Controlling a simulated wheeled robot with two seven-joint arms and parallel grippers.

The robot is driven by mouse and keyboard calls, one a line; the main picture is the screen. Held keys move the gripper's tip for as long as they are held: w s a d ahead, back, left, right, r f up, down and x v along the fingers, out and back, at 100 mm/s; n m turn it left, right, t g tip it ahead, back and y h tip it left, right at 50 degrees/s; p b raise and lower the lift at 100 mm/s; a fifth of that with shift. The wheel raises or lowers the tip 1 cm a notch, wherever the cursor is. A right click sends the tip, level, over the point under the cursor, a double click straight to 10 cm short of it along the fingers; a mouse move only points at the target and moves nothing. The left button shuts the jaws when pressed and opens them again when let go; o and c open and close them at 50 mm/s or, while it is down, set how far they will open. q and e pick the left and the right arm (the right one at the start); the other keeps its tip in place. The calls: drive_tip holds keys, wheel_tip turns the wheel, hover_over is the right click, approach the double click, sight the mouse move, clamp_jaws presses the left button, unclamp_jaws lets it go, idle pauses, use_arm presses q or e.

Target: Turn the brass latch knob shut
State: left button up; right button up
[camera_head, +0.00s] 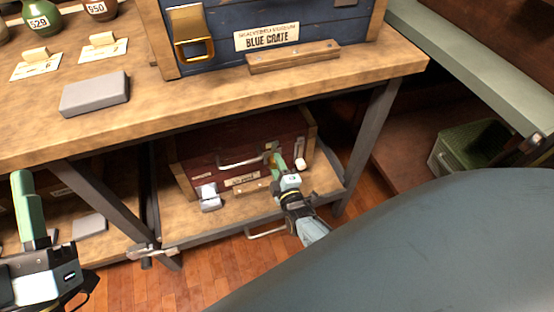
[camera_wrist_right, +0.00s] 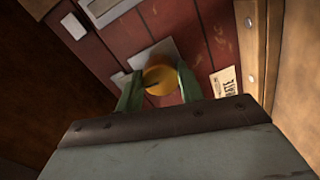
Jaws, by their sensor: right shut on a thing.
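The brass latch knob (camera_wrist_right: 160,74) is a round yellow knob with a dark slot, on a pale metal plate on the front of a dark red crate (camera_head: 232,140). The crate stands on the lower shelf. My right gripper (camera_wrist_right: 159,88) is shut on the knob, one green finger on each side of it. In the head view the right gripper (camera_head: 275,160) reaches the right part of the crate's front and mostly hides the knob. My left gripper (camera_head: 25,185) is at the left edge, green fingers pointing up, away from the crate; its opening is unclear.
A wooden table (camera_head: 200,112) stands above the lower shelf, with a blue crate (camera_head: 270,45) and a grey block (camera_head: 95,93) on it. A metal handle (camera_head: 243,161) crosses the red crate's front. A grey-white object (camera_head: 208,197) lies before it. A green basket (camera_head: 470,145) stands right.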

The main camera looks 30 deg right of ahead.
drive_tip(key=shift+n, duration=0.7)
drive_tip(key=o, duration=1)
use_arm(q)
wheel_tip(320, 180, down, 14)
drive_tip(key=a+g+y+p, duration=0.2)
drive_tip(key=g+y+p, duration=0.1)
drive_tip(key=g, duration=0.7)
drive_tip(key=shift+w+a+y+p, duration=0.2)
drive_tip(key=shift+w+y+p, duration=0.15)
drive_tip(key=shift+p, duration=0.3)
use_arm(e)
drive_tip(key=shift+v, duration=6.75)
drive_tip(key=shift+a, duration=0.1)
